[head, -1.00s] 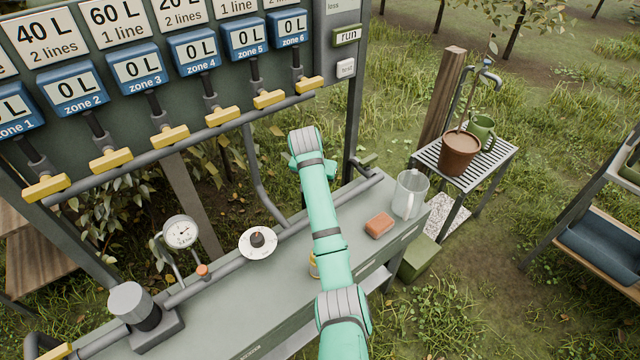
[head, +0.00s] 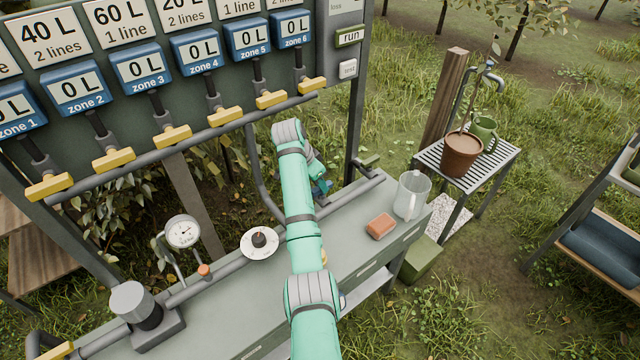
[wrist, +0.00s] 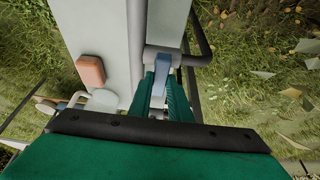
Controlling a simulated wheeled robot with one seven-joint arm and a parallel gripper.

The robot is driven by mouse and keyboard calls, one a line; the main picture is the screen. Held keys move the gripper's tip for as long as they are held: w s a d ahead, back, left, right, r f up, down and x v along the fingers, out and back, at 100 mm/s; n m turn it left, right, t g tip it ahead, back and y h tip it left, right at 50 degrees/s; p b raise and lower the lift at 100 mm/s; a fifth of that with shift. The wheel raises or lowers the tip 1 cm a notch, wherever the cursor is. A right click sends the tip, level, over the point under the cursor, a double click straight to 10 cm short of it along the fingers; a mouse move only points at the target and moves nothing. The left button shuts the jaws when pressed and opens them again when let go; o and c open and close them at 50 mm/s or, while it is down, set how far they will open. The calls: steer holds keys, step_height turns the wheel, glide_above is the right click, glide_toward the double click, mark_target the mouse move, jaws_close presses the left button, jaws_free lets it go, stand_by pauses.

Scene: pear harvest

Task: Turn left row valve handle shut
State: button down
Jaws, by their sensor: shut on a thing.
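A blue valve handle (head: 322,188) shows beside the pipe at the back of the bench, partly hidden by my arm. In the wrist view the blue handle (wrist: 161,63) lies between the two green fingers of my gripper (wrist: 163,80), beside a grey pipe fitting (wrist: 165,55). My gripper is shut on this handle. In the head view my gripper (head: 318,176) is mostly hidden behind my wrist. I cannot tell from these views how far the handle is turned.
On the bench stand a clear jug (head: 411,195), an orange-brown block (head: 380,226), a white dish with a dark knob (head: 259,242) and a pressure gauge (head: 183,232). Yellow handles (head: 172,137) line the zone board above. A slatted stand (head: 490,165) holds a pot on the right.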

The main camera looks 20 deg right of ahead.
stand_by(0.3)
steer(key=c, duration=1.6)
jaws_free()
steer(key=shift+c, duration=0.2)
steer(key=shift+a+r, duration=0.1)
steer(key=v, duration=1)
steer(key=shift+r, duration=0.2)
steer(key=shift+s, duration=0.1)
